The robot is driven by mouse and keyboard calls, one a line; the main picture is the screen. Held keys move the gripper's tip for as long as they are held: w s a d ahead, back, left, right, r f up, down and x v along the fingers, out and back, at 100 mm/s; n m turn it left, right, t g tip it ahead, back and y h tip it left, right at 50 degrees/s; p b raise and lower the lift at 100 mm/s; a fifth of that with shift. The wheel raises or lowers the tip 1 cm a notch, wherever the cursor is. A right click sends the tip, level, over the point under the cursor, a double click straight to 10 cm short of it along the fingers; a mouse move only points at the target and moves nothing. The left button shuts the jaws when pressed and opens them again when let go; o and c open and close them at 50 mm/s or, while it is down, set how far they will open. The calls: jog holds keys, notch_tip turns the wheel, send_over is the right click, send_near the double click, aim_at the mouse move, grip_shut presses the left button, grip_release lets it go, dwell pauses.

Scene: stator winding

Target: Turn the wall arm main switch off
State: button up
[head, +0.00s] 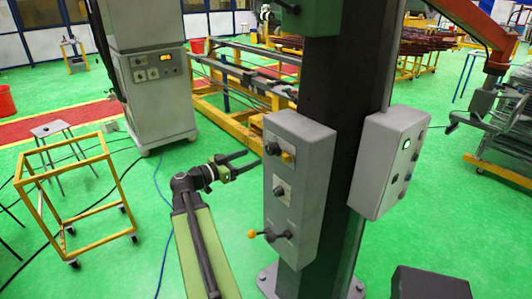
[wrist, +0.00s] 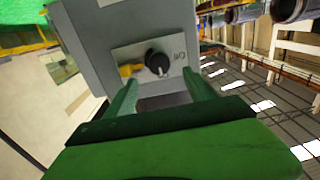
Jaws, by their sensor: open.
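A grey control box (head: 310,160) is mounted on the dark column. Its top switch (head: 273,149) is a black knob with a yellow part beside it; I take this as the main switch. In the wrist view, a black knob (wrist: 157,62) sits on a pale plate, with a yellow piece (wrist: 131,70) at its left and small lettering at its right that looks like "On". My gripper (head: 254,160) is open and empty, left of the box near the top switch's height. In the wrist view my gripper (wrist: 160,84) has its fingers on either side below the knob. I cannot tell whether they touch it.
Lower on the box are a middle switch (head: 279,191) and a yellow-ended lever (head: 253,234). A second grey box (head: 390,165) with a lit button is on the column's right. A yellow frame cart (head: 75,180) stands left on open green floor.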

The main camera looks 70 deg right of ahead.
aim_at(268, 150)
jog(key=x, duration=0.8)
jog(key=shift+s+d, duration=0.1)
jog(key=shift+d, duration=0.15)
